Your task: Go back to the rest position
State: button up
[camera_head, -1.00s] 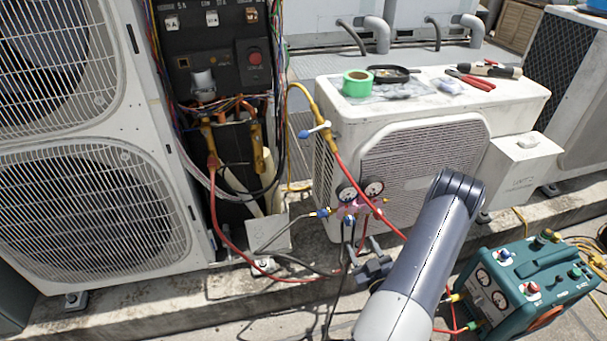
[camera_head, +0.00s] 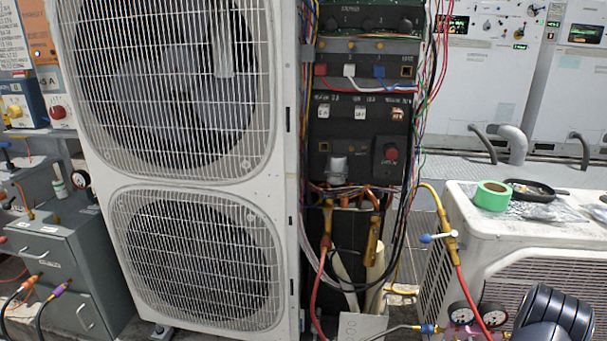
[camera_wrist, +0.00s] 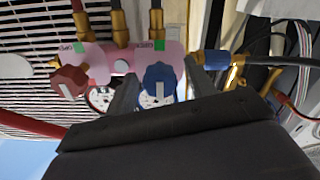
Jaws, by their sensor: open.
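My gripper (camera_wrist: 163,82) shows in the wrist view with its two grey fingers apart. The blue valve knob (camera_wrist: 158,82) of the pink gauge manifold (camera_wrist: 120,55) appears between the fingers. I cannot tell whether either finger touches it. A red knob (camera_wrist: 70,82) is on the manifold's left. In the head view, the manifold (camera_head: 462,331) is at the bottom edge, partly cut off, beside my dark arm link. My gripper is out of the head view.
A tall condenser (camera_head: 292,200) with two fan grilles stands beside an open wiring panel (camera_head: 352,130). At right, a low white unit (camera_head: 505,235) carries green tape (camera_head: 492,195) and a black tray (camera_head: 535,190). Hoses and cables hang near the manifold. A grey cabinet (camera_head: 65,265) stands left.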

jog(key=p+v, duration=0.2)
jog(key=v, duration=0.9)
jog(key=b+x, duration=0.2)
jog(key=x, duration=0.9)
jog(key=shift+w, duration=0.2)
jog(key=shift+s+n+b, duration=0.2)
jog(key=shift+n+b, duration=0.1)
jog(key=shift+n, duration=0.4)
jog(key=n+b, duration=0.1)
jog(key=n, duration=0.2)
jog(key=shift+f, duration=0.1)
jog(key=n+b, duration=0.2)
jog(key=n, duration=0.4)
jog(key=shift+n, duration=0.3)
jog(key=n+b, duration=0.2)
jog(key=n, duration=0.2)
jog(key=shift+n, duration=0.4)
jog(key=n+b, duration=0.2)
jog(key=n, duration=0.3)
jog(key=shift+n, duration=0.4)
